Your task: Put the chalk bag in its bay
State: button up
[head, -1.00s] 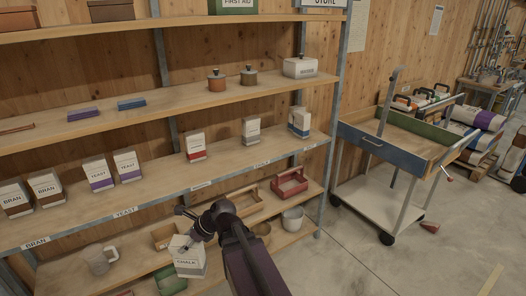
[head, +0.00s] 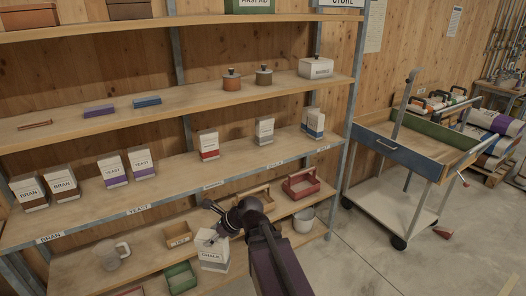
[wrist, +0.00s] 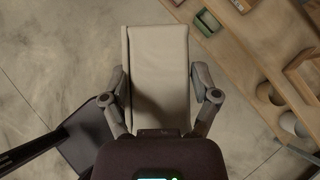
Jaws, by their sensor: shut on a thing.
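The chalk bag (head: 213,262), pale with a grey band and the word CHALK, hangs upright in my gripper (head: 216,228) in front of the lower shelf. In the wrist view my gripper (wrist: 160,80) is shut on the bag (wrist: 158,60), one finger on each side. The middle shelf (head: 170,192) carries edge labels for its bays. BRAN (head: 49,238) and YEAST (head: 138,210) can be read; the labels further right are too small to read surely. A similar pale grey bag (head: 264,131) stands alone on the middle shelf, right of a red-banded bag (head: 209,145).
Bran bags (head: 62,182) and yeast bags (head: 142,163) stand at the left of the middle shelf. A blue-fronted trolley (head: 395,150) stands to the right of the rack.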

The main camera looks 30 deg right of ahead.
aim_at(268, 150)
jog(key=u, duration=0.05)
jog(key=i, duration=1)
jog(key=z, duration=0.05)
